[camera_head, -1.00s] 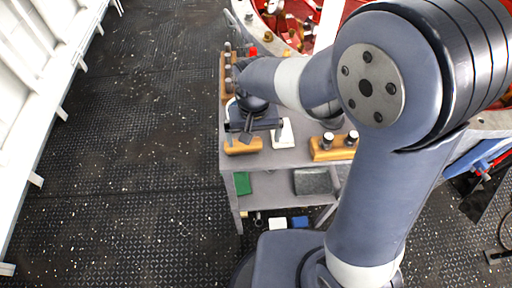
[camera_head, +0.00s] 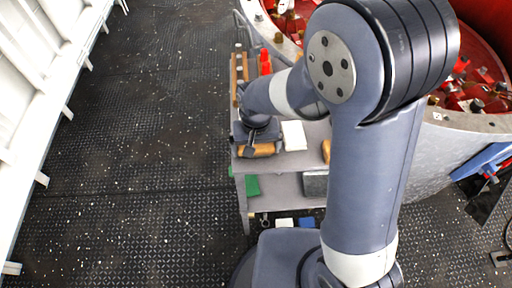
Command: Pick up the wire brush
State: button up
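A wooden-coloured block (camera_head: 266,149) lies at the front left of the cart top. It may be the wire brush, but no bristles show and my gripper hides part of it. My gripper (camera_head: 250,152) points down right at this block, its dark fingers over the block's left and middle part. I cannot tell whether the fingers are open or closed around it, or whether they touch it.
A white block (camera_head: 293,135) lies just right of my gripper. A wooden rack (camera_head: 238,80) and a red item (camera_head: 265,63) stand behind. The lower shelf holds a green item (camera_head: 252,185) and a grey box (camera_head: 314,184). The dark floor (camera_head: 130,150) at left is clear.

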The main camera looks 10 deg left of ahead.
jog(key=c, duration=0.4)
notch_tip(320, 180, up, 10)
jog(key=shift+r, duration=0.1)
dwell(0.4)
jog(key=o, duration=0.4)
jog(key=shift+c, duration=1.2)
jog(key=shift+d, duration=0.1)
